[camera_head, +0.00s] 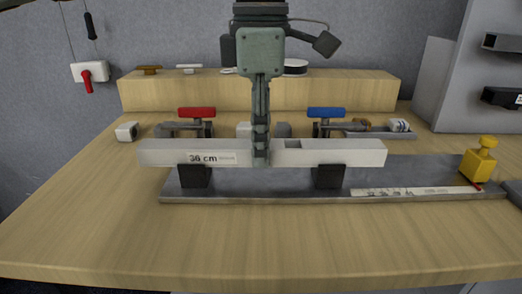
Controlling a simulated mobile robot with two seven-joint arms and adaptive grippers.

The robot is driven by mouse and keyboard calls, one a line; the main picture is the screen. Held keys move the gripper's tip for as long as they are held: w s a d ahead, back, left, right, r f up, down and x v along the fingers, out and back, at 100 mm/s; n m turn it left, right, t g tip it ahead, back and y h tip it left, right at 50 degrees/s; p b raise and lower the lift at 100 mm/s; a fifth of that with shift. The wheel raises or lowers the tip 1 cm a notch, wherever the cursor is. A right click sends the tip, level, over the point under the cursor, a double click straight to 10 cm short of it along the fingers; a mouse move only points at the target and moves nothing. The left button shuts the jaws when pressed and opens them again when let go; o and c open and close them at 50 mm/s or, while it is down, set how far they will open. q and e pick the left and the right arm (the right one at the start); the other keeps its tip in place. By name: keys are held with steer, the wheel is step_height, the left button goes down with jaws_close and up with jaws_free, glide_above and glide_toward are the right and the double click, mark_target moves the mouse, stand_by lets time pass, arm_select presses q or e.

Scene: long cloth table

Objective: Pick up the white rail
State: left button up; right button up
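My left gripper (261,157) comes down from above at the rail's middle. One finger shows in front of the rail's near face; the other finger is hidden. I cannot tell whether it grips the rail. My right gripper is not in view.
Behind the rail stand a red-handled clamp (197,113) and a blue-handled clamp (326,113). A yellow block with a knob (479,160) stands at the plate's right end. A raised wooden shelf (345,92) runs along the back. The table's front (262,240) is clear.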

arm_select(q)
jaws_close()
steer(key=shift+r, duration=0.15)
